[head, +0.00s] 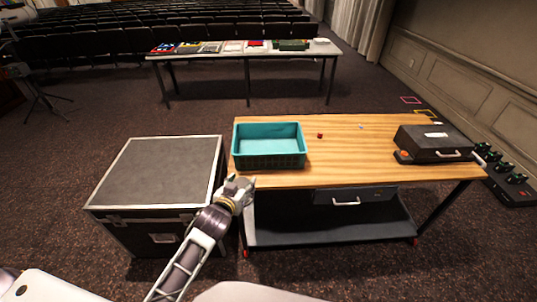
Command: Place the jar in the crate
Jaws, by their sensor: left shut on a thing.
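The crate (270,160) is a teal open box at the left end of the wooden table, with its inside looking empty. My left gripper (243,182) is in front of the table's left front corner, just below and left of the crate. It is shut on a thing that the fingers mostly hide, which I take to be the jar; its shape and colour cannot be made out. No other jar shows clearly. My right gripper is not in view.
A black flight case (165,168) stands left of the wooden table (350,160). A small red cube (320,135) lies right of the crate. A dark case (433,140) sits at the table's right end. The table's middle is mostly clear.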

